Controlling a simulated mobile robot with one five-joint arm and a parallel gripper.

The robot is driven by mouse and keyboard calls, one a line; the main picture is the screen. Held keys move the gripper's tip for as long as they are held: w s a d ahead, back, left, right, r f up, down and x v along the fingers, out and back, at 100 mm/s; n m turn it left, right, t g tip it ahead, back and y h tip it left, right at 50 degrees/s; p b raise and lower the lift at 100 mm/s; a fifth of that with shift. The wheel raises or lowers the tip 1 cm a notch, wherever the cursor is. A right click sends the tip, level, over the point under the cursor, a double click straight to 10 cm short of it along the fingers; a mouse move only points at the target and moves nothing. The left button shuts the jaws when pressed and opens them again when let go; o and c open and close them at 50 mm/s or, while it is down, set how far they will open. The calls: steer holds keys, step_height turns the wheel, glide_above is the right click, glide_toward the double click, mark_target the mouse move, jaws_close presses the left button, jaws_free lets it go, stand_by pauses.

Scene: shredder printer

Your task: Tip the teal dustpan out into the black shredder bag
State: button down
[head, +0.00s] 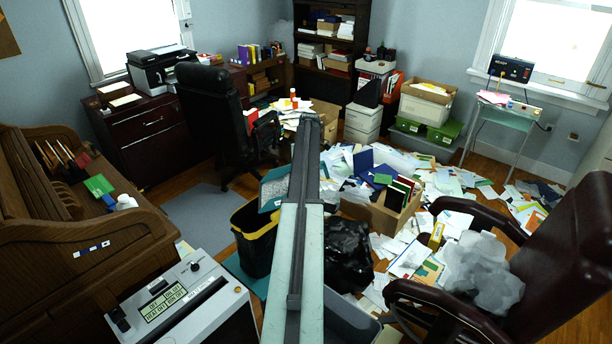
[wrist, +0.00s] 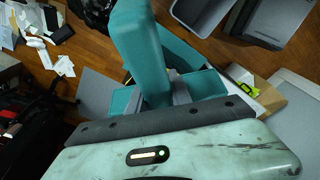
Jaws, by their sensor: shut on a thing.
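The teal dustpan (head: 272,190) shows left of my arm in the head view, with grey shreds in its pan. In the wrist view its thick teal part (wrist: 142,50) stands up from my gripper (wrist: 170,90), which is shut on it. The pan's contents are not clear there. My gripper is hidden behind my arm in the head view. The shiny black shredder bag (head: 348,258) stands on the floor right of my arm; its opening is hard to make out. The dustpan is to the left of the bag and apart from it.
A black bin with a yellow rim (head: 256,240) stands left of my arm. A cardboard box (head: 385,215) of books and scattered papers lie to the right. A maroon chair (head: 560,250) is at the right, and a grey shredder machine (head: 185,305) at the lower left.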

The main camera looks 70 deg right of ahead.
steer(key=w+r+g+p, duration=0.1)
steer(key=w+a+r+h+p, duration=0.1)
steer(key=r, duration=0.1)
steer(key=shift+a+g, duration=0.1)
steer(key=shift+g, duration=0.3)
steer(key=w+a+r+g+h, duration=0.3)
steer(key=w+r+g, duration=0.3)
steer(key=w, duration=0.3)
steer(key=shift+w+a+r+g+p, duration=0.25)
steer(key=shift+a+p, duration=0.2)
steer(key=shift+a, duration=0.4)
steer(key=shift+s, duration=0.2)
